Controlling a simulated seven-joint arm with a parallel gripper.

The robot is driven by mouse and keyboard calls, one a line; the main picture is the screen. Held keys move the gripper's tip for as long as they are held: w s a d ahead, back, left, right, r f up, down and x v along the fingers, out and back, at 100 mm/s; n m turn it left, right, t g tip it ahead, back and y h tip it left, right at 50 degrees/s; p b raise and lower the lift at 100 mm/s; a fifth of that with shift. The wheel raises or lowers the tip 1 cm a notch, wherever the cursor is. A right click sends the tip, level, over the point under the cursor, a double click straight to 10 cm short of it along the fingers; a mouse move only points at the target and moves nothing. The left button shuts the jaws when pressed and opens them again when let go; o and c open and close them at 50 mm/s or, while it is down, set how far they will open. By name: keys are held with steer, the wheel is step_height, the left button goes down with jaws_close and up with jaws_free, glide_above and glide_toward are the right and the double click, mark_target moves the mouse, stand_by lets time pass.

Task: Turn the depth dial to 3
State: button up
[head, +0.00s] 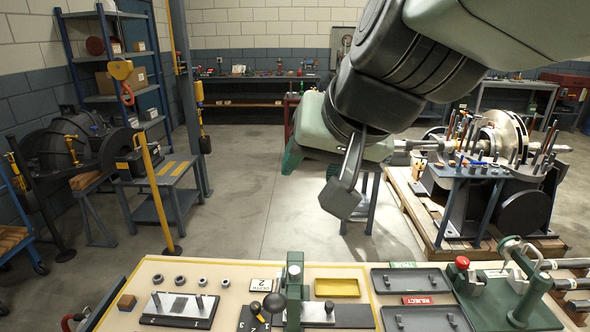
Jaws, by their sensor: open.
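A bench panel fills the bottom of the head view. A white card (266,285) reading DEPTH and 2 lies near its middle. Below it is a dark plate with a small knob (255,309), which looks like the depth dial, with white numerals beside it, 3 and 2 among them. The picture's lower edge cuts this plate off, and I cannot tell the dial's setting. A black ball (275,302) beside it partly covers the area. My gripper (317,184) hangs in the air above and beyond the bench, apart from the dial. It is open, with nothing seen between its fingers.
A green upright post (295,285) stands right of the dial. A yellow tray (337,287) and dark trays, one with a red REJECT label (417,300), lie further right. A green clamp fixture (520,290) stands at the right end. A block with pins (180,305) sits left.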

steer(key=w+a+f+m+t, duration=0.1)
steer(key=w+a+f+m, duration=0.2)
steer(key=w+a, duration=0.55)
steer(key=w+a+f+m+t, duration=0.2)
steer(key=w+a+f+m, duration=0.3)
steer(key=w, duration=0.6)
steer(key=m+g+h, duration=0.5)
steer(key=g+h, duration=0.3)
steer(key=g, duration=0.1)
glide_toward(254, 305)
steer(key=x, duration=0.9)
